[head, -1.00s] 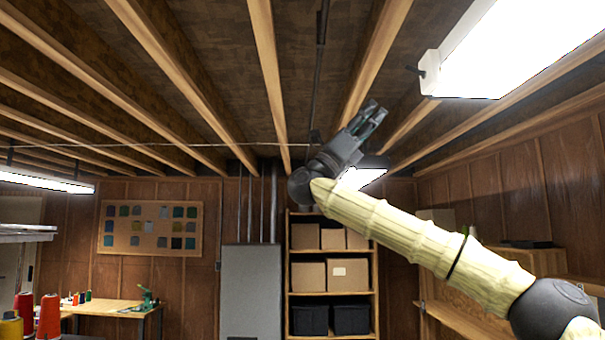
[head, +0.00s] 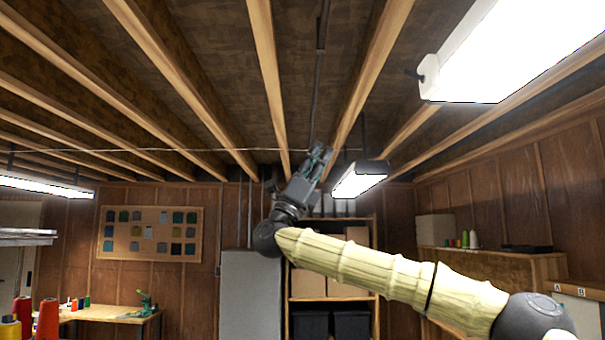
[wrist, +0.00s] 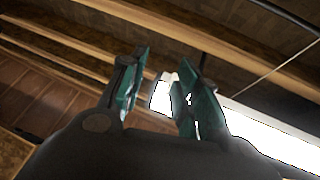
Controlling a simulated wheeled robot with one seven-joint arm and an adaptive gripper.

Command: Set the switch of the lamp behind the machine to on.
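Three long ceiling lamps show, all bright: a large near one (head: 500,55) at upper right, a middle one (head: 360,180) farther back, and one (head: 45,183) at the left edge. A small dark stub (head: 414,75) sticks out of the near lamp's left end; I cannot tell if it is a switch or its position. I cannot tell which lamp stands behind the machine. My gripper (head: 321,152) points up below the ceiling, left of the middle lamp in the picture. In the wrist view its fingers (wrist: 160,95) are apart and empty, with a bright lamp (wrist: 265,132) beyond them.
Wooden joists (head: 268,75) and a thin line (head: 130,149) cross overhead. A grey cabinet (head: 250,295) and a shelf with boxes (head: 308,281) stand at the back. A bench (head: 110,310) with a small green device (head: 146,302) is at left. Thread cones (head: 48,318) stand lower left.

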